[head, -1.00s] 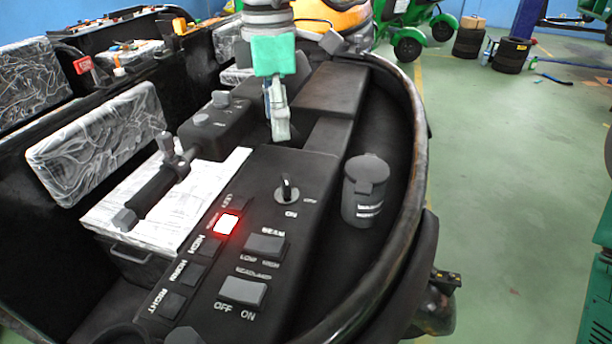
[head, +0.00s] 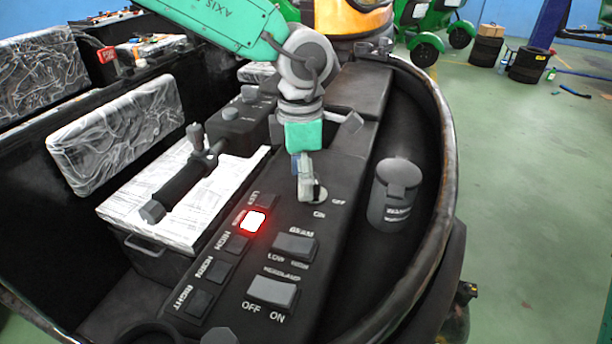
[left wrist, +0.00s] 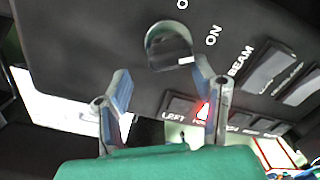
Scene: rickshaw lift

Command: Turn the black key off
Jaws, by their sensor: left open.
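The black key sits in a round switch (head: 320,194) on the dark control panel, beside the printed words ON and OFF. In the head view my left gripper (head: 307,196) comes down over the key and hides most of it. In the left wrist view the round switch (left wrist: 166,38) lies just beyond the fingertips, with a small white mark at its lower right. There the left gripper (left wrist: 160,72) is open, its fingers spread and empty, with no clear contact on the key. My right gripper is not in view.
The panel (head: 343,150) also carries a BEAM switch (head: 294,245), a HEADLAMP switch (head: 273,291) and a lit red button (head: 253,221). A black handlebar (head: 180,188) is at the left and a dark cup-like holder (head: 395,195) at the right. A curved rim borders the dashboard.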

